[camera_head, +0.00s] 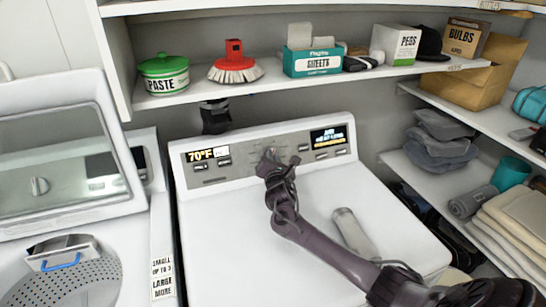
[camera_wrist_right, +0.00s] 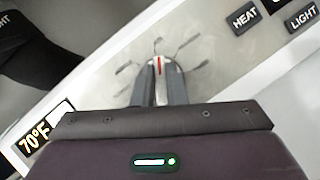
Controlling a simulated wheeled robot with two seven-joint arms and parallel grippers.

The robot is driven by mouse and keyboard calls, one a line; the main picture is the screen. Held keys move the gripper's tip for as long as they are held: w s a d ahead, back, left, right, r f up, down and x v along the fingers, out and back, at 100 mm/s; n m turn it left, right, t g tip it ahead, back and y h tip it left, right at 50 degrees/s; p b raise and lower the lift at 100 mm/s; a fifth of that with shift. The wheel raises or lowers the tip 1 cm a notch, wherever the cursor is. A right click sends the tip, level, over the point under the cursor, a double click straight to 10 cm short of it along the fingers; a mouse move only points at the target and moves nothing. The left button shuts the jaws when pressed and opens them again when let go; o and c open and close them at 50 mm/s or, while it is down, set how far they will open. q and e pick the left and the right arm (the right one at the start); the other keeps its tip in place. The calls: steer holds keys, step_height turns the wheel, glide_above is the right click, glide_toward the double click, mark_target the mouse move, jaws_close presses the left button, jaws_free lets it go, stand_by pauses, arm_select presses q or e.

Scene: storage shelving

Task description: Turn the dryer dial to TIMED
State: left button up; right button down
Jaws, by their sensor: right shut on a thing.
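The dryer (camera_head: 300,225) is a white machine with a grey control panel (camera_head: 235,171) at its back. My right gripper (camera_head: 270,156) reaches across the dryer top to the middle of this panel. In the right wrist view its two fingers (camera_wrist_right: 159,88) are shut on the dial (camera_wrist_right: 159,66), one on each side. A red mark on the dial points nearly straight up in that view. Dark tick marks fan out around the dial, with small labels too blurred to read. In the head view my gripper hides most of the dial. My left gripper is not in view.
A lit "70°F" display (camera_head: 201,154) and buttons flank the dial. A shelf above holds a green paste pot (camera_head: 164,75), a red brush (camera_head: 235,68) and a sheets box (camera_head: 311,61). A washer (camera_head: 60,150) stands left; shelves with towels (camera_head: 520,215) stand right.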

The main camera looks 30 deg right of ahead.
steer(key=shift+m+g+p, duration=1.2)
steer(key=shift+m+p, duration=0.3)
steer(key=shift+m, duration=1.3)
steer(key=shift+m+g+p, duration=1.2)
steer(key=shift+m+p, duration=0.25)
steer(key=shift+m, duration=1.35)
steer(key=shift+m+g+p, duration=1.2)
steer(key=shift+m+p, duration=0.3)
steer(key=shift+m, duration=1.3)
steer(key=c, duration=1.5)
jaws_free()
steer(key=shift+o, duration=0.2)
steer(key=v, duration=0.7)
steer(key=shift+s+a+r+b, duration=0.2)
steer(key=shift+s+r+b, duration=0.05)
steer(key=shift+b, duration=0.1)
